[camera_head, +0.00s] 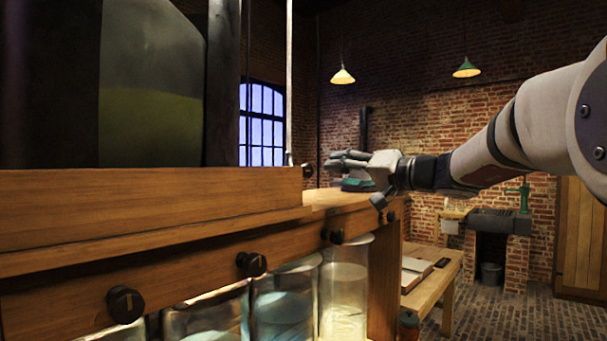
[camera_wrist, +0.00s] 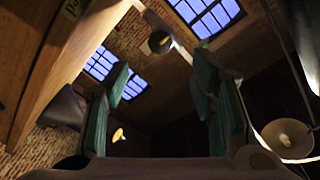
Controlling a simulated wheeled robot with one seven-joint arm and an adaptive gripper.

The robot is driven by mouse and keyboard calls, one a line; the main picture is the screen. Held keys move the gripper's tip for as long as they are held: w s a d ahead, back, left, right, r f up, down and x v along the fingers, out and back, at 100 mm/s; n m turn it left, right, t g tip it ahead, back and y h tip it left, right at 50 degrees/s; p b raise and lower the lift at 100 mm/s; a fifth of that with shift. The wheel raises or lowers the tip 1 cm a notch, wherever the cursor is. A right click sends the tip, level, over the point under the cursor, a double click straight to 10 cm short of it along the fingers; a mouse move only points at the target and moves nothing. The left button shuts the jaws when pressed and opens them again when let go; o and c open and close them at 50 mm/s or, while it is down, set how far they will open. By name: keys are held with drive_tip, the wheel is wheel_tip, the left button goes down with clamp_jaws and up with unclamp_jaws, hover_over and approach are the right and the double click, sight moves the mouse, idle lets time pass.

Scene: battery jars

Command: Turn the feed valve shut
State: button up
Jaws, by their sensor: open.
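A small dark round knob (camera_head: 307,170) sits at the end of the upper wooden ledge, by the foot of a thin upright pipe (camera_head: 289,90). It may be the feed valve, but no label shows. My gripper (camera_head: 338,163) is to its right at about the same height, fingers pointing left, with a gap between. In the wrist view a dark round knob (camera_wrist: 160,42) shows between and beyond the green-padded fingers of my gripper (camera_wrist: 162,65). The fingers are apart, empty and not touching it. It seems to be the same knob.
Several black knobs (camera_head: 251,264) line the front wooden rail, above glass jars (camera_head: 344,290) of liquid. A large glass tank (camera_head: 150,85) stands at left. A wooden bench (camera_head: 436,284) with an open book is behind at right. The floor at right (camera_head: 500,315) is clear.

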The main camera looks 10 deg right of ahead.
sight(310, 171)
drive_tip(key=p+x, duration=0.2)
drive_tip(key=x, duration=1)
drive_tip(key=shift+s+a, duration=0.1)
drive_tip(key=shift+c, duration=0.6)
drive_tip(key=c, duration=1.1)
